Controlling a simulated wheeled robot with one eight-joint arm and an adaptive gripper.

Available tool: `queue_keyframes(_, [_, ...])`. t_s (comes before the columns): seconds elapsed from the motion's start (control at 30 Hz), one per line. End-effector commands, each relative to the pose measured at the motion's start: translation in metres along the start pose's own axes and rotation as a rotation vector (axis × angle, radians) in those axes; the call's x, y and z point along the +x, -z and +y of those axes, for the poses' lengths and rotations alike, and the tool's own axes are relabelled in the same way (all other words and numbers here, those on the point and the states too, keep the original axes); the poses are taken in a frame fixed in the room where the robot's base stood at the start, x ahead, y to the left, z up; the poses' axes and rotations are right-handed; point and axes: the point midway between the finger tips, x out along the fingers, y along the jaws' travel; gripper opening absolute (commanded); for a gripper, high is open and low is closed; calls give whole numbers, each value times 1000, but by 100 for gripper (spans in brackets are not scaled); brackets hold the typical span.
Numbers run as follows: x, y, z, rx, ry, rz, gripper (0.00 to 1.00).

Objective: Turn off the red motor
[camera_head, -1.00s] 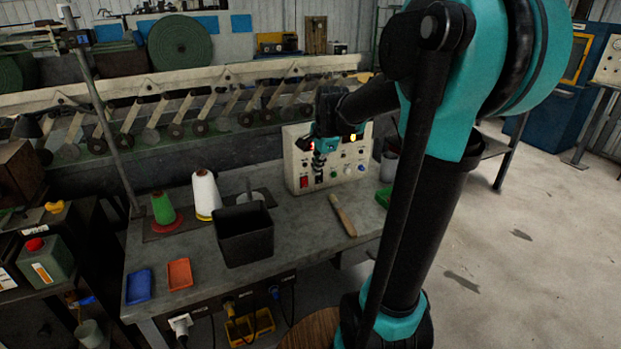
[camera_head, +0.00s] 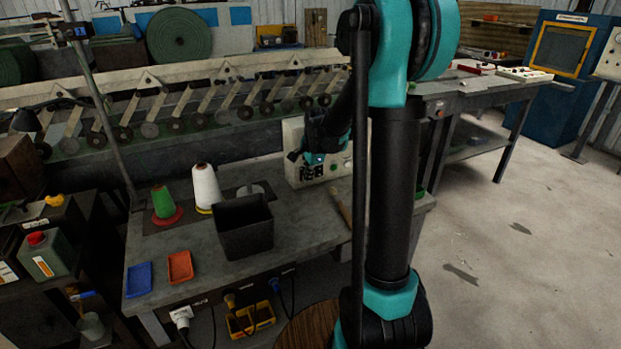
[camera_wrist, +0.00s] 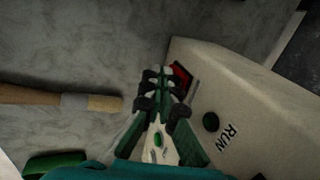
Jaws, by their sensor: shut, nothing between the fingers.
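The pale control box (camera_head: 292,142) stands at the back of the grey workbench, partly hidden by my arm. My gripper (camera_head: 308,174) is in front of the lower left of the box. In the wrist view my gripper (camera_wrist: 163,74) is shut and empty, its fingertips beside the red switch and partly covering it. I cannot tell whether they touch it or which way it is set. I cannot pick out a red motor.
A wooden-handled tool (camera_wrist: 60,98) lies on the bench near the gripper. A black bin (camera_head: 244,230), a white cone (camera_head: 206,188), a green cone (camera_head: 163,203), a blue tray (camera_head: 139,279) and an orange tray (camera_head: 180,267) stand to the left.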

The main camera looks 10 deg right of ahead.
Motion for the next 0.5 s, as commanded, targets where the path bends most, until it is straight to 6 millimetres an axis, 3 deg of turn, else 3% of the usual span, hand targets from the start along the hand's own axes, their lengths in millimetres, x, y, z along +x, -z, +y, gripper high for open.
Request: queue_keyframes(0.5, [6, 0, -6, -1, 6, 0, 0])
